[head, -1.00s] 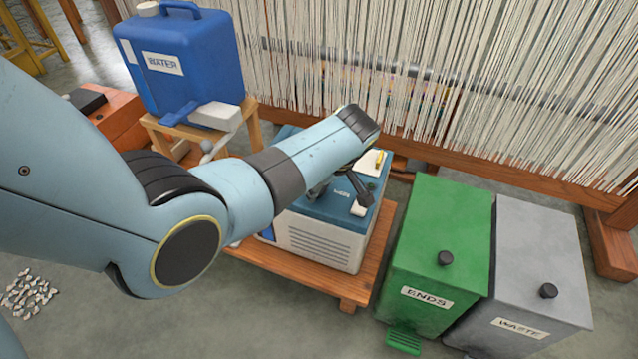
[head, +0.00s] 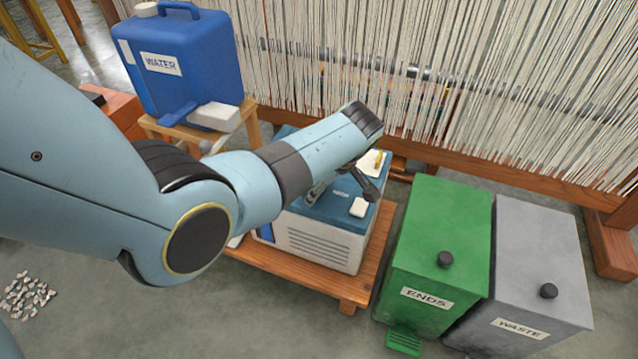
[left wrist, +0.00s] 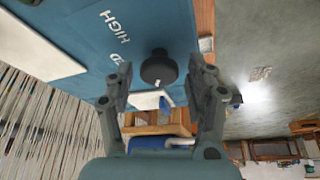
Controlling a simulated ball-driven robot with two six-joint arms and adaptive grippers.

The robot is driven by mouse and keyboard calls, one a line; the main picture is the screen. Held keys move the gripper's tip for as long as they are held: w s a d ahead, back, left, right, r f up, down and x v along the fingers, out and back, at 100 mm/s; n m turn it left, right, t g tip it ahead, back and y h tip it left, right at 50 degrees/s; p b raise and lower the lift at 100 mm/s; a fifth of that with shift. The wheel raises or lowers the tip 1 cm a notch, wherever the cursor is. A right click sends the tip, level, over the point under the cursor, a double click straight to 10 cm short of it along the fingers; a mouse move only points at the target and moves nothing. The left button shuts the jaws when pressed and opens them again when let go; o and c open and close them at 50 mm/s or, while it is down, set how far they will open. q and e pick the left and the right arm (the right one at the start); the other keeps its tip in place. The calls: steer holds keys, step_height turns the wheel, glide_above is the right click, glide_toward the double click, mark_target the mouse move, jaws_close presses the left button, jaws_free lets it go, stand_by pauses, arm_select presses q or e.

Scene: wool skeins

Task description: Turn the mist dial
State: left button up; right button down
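The mist dial (left wrist: 158,68) is a round black knob with a small white mark, on the blue top of a machine. In the left wrist view it shows between and beyond my left gripper's fingers (left wrist: 159,84), beside the printed word HIGH. My left gripper is open with nothing in it. I cannot tell whether the fingertips reach down around the knob. In the head view the left gripper (head: 343,189) is over the top of the blue and white machine (head: 318,242), and my arm hides the dial. My right gripper is not in view.
The machine stands on a low wooden platform (head: 290,276). A blue water can (head: 185,65) stands behind left. A green bin (head: 435,255) and grey bin (head: 535,265) stand right.

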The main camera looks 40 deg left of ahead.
arm_select(q)
steer(key=shift+o, duration=0.2)
steer(key=shift+r, duration=0.1)
steer(key=shift+w+d+r, duration=0.1)
steer(key=shift+d+r, duration=0.1)
steer(key=shift+r, duration=0.15)
steer(key=v, duration=1.1)
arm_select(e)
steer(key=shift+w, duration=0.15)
